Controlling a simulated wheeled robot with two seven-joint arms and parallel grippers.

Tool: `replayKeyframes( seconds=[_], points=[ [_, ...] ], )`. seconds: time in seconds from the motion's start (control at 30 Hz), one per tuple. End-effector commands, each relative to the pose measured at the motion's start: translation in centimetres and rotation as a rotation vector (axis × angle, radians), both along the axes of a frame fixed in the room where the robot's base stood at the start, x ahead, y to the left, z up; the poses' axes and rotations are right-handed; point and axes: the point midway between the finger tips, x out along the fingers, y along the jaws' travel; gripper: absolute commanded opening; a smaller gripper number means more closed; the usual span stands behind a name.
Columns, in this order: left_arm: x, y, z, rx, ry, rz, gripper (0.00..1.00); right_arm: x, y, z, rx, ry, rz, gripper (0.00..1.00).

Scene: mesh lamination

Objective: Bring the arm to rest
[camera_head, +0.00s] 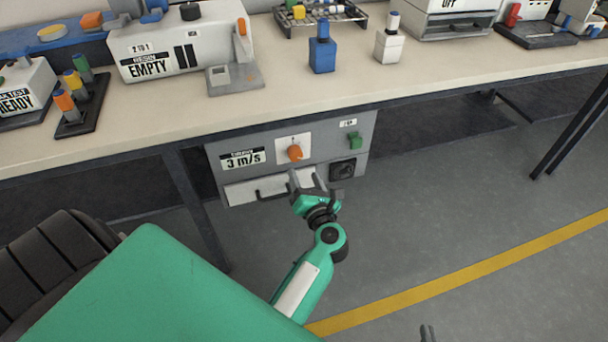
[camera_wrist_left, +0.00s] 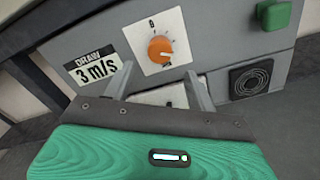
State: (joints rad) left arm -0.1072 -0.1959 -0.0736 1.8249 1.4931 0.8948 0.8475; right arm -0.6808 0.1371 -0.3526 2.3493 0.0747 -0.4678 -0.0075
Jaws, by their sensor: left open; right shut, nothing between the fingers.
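My left gripper (camera_head: 306,182) is open in front of the grey control box (camera_head: 378,137) under the bench. In the left wrist view its two fingers (camera_wrist_left: 158,88) stand apart with nothing between them, below the orange knob (camera_wrist_left: 161,49). In the head view the orange knob (camera_head: 295,153) sits just above the fingertips. I cannot tell whether a finger touches the box. Only the tips of my right gripper (camera_head: 428,333) show at the bottom edge, close together and empty, over the floor.
The control box has a "3 m/s" label (camera_head: 243,159), a green switch (camera_head: 355,140) and a drawer-like handle (camera_head: 272,190). The bench top (camera_head: 190,113) carries machines, a blue bottle (camera_head: 322,52) and a white bottle (camera_head: 388,42). Open floor with a yellow line (camera_head: 470,274) lies to the right.

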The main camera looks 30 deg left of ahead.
Motion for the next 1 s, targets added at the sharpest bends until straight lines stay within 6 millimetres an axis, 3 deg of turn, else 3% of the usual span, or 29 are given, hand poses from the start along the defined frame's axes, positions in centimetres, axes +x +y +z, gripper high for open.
replayKeyframes(
  seconds=[0.37,0.53,0.67,0.77,0.9,1.0],
  points=[
    [0.0,0.0,0.1,0.011,0.001,-0.005,0.57,-0.2,0.4,-0.3,0.004,0.005,0.006,0.00],
    [-0.6,-1.4,2.2,0.224,0.046,-0.117,0.57,-0.1,0.3,-0.2,0.003,0.003,0.005,0.00],
    [-2.0,-5.3,4.9,0.600,0.139,-0.301,0.57,-0.1,0.3,-0.2,0.003,0.002,0.004,0.00],
    [-3.8,-9.4,5.9,0.933,0.230,-0.446,0.57,-0.1,0.3,-0.2,0.003,0.002,0.004,0.00],
    [-7.3,-15.1,5.1,1.395,0.365,-0.627,0.57,-0.1,0.3,-0.1,0.003,0.002,0.004,0.00],
    [-10.1,-18.0,3.7,1.683,0.453,-0.729,0.57,-0.1,0.2,-0.1,0.003,0.002,0.004,0.00]
  ],
)
